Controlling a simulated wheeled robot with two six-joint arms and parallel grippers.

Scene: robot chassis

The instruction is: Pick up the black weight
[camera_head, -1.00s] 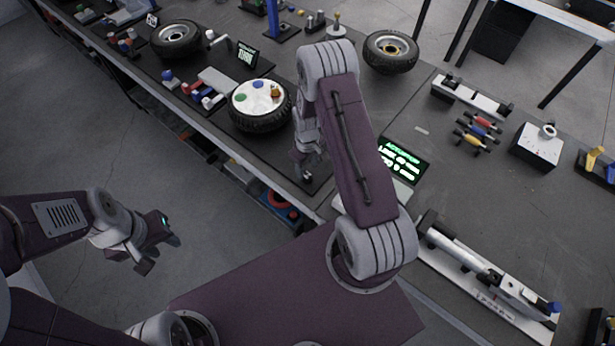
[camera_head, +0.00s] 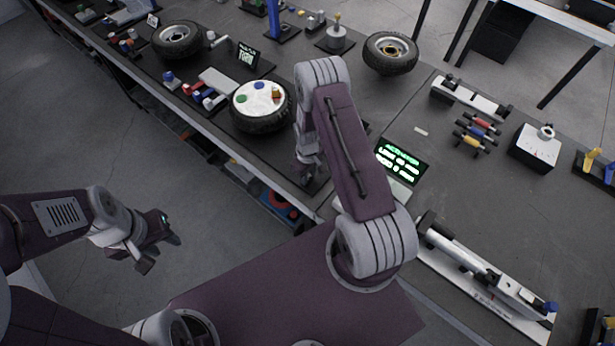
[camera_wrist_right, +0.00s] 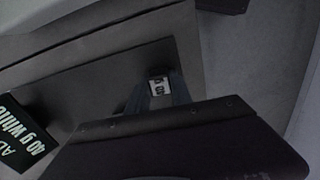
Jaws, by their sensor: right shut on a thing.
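In the right wrist view the right gripper (camera_wrist_right: 165,92) is shut on a small dark piece with a white label (camera_wrist_right: 160,87), which I take to be the black weight. Most of it is hidden by the fingers and the dark gripper housing. I cannot tell whether it still touches the bench. My left gripper (camera_head: 155,245) is open and empty, over the floor left of the bench.
A wheel with a white top and coloured pieces (camera_head: 262,98) stands left of my right arm. Another tyre (camera_head: 390,52) stands behind.

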